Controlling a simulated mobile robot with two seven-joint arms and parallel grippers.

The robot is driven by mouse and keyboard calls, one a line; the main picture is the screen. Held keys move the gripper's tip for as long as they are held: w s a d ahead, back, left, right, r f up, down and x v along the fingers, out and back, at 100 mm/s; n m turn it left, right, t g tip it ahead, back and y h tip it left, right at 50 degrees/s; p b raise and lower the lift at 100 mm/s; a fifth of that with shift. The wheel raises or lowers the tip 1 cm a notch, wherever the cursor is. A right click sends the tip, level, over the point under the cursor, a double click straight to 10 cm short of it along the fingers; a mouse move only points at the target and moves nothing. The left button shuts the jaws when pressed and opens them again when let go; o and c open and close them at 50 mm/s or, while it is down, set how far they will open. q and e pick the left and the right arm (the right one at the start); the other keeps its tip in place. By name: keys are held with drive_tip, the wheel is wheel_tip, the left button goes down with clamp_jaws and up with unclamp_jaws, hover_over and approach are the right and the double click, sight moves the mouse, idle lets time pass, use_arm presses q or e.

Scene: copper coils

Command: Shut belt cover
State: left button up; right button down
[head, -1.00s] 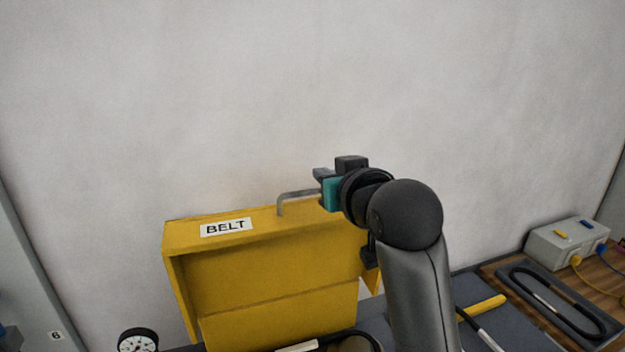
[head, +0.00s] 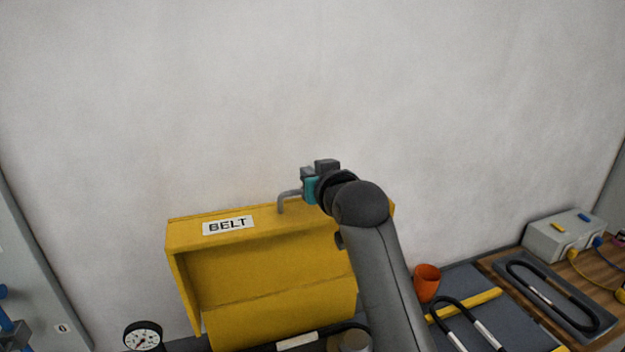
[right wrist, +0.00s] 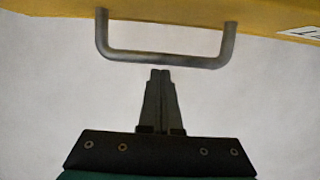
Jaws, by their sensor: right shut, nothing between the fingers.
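The yellow belt cover (head: 262,268) stands raised against the wall, with a white BELT label (head: 228,226) on its upper face. A grey bar handle (head: 283,201) sticks up from its top edge. In the right wrist view the handle (right wrist: 165,58) shows whole, fixed to the yellow edge. My right gripper (head: 308,182) is at the handle's right part in the head view, hiding some of it. In the right wrist view its fingertips (right wrist: 160,72) are together and empty, just short of the handle bar. My left gripper is not in view.
A dial gauge (head: 143,336) stands at the cover's lower left. An orange cup (head: 426,282), a yellow bar (head: 465,305) and a grey tray (head: 560,295) with a black loop lie to the right. A grey box (head: 565,232) with cables sits farther right.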

drive_tip(key=shift+s+d+f, duration=0.3)
drive_tip(key=shift+s+f, duration=0.35)
drive_tip(key=shift+s, duration=0.25)
